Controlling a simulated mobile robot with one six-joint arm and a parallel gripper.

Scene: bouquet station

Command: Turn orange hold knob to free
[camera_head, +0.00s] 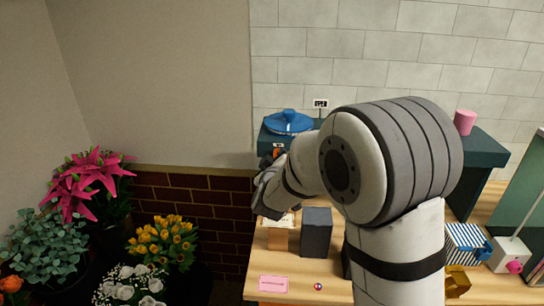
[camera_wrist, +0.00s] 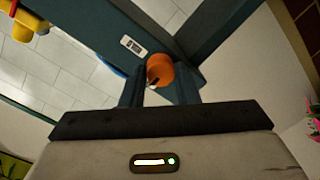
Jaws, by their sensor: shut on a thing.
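The orange hold knob (camera_wrist: 160,68) is in the upper middle of the wrist view, on a dark teal frame. A dark pointer mark shows on its face. My gripper (camera_wrist: 159,83) has one finger on each side of the knob and is shut on it. In the head view, a small orange patch (camera_head: 278,148) shows at the front left of the teal stand (camera_head: 487,146), just above my gripper (camera_head: 272,178). My arm hides much of the stand there. Which setting the knob points to is too small to read.
A white label plate (camera_wrist: 131,45) sits beside the knob. A blue dish-shaped thing (camera_head: 289,122) and a pink cylinder (camera_head: 465,121) are on the stand. A dark grey block (camera_head: 316,232) and a pink card (camera_head: 273,283) are on the wooden table. Potted flowers (camera_head: 160,240) stand at left.

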